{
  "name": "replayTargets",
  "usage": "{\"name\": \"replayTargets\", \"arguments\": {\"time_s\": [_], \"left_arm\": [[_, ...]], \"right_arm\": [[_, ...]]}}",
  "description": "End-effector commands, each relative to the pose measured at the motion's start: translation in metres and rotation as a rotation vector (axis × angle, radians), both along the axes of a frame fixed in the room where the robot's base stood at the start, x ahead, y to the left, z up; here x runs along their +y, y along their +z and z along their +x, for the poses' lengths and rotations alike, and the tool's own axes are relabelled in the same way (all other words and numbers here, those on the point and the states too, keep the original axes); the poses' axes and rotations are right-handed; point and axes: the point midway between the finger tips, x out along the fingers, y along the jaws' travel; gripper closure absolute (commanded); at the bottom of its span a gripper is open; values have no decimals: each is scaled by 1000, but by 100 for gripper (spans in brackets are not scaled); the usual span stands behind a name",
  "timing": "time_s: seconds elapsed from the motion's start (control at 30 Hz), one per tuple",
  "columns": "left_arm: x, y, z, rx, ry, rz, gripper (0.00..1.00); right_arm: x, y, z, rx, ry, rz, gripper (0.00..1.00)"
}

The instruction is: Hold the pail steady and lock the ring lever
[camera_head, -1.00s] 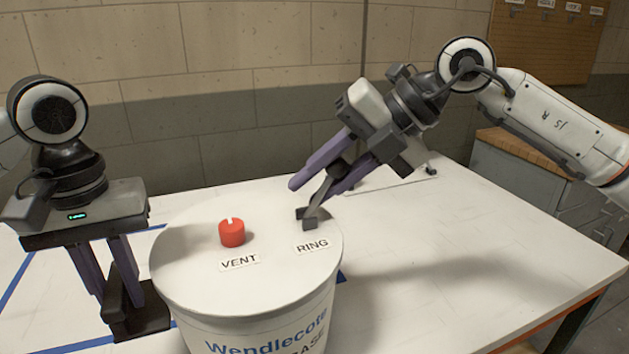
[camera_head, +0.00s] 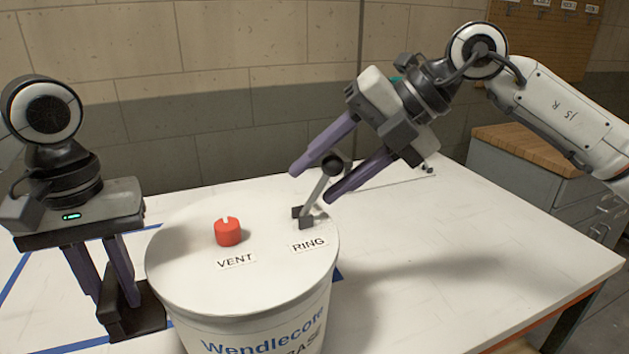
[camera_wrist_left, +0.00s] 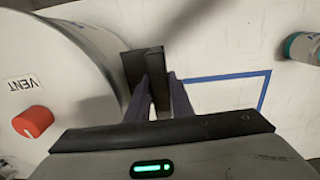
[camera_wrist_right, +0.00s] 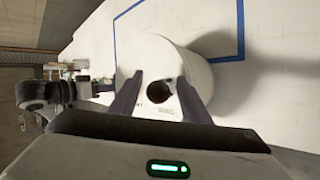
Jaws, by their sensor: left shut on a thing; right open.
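The white pail (camera_head: 188,268) stands upright on the table, its lid carrying a red VENT knob (camera_head: 228,232) and a RING label. The ring lever (camera_head: 315,195) rises from a dark base near the RING label and tilts up to the right, ending in a black ball. My right gripper (camera_head: 310,187) is open, with its fingers on either side of the lever's upper end; the ball shows between them in the right wrist view (camera_wrist_right: 159,91). My left gripper (camera_wrist_left: 160,85) is shut on a black handle (camera_wrist_left: 130,66) beside the pail's left side.
Blue tape lines (camera_wrist_left: 225,76) mark the table on the left. A small container (camera_wrist_left: 302,48) with a teal band stands there. A grey cabinet (camera_head: 545,180) is behind at right.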

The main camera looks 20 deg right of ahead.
Motion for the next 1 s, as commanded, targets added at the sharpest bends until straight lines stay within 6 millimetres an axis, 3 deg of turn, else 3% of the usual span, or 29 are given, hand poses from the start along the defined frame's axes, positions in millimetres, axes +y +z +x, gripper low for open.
{"name": "replayTargets", "arguments": {"time_s": [0.4,0.87,0.9,1.0], "left_arm": [[0,0,0,-1,2,0,100],[0,0,0,-1,1,-2,100],[0,0,0,-1,1,-2,73],[0,0,0,-1,1,-2,58]], "right_arm": [[-51,59,-31,0,-3,0,57],[-61,69,-37,3,-1,-1,57],[-61,69,-37,3,-1,-1,57],[-61,69,-37,3,-1,-1,57]]}}
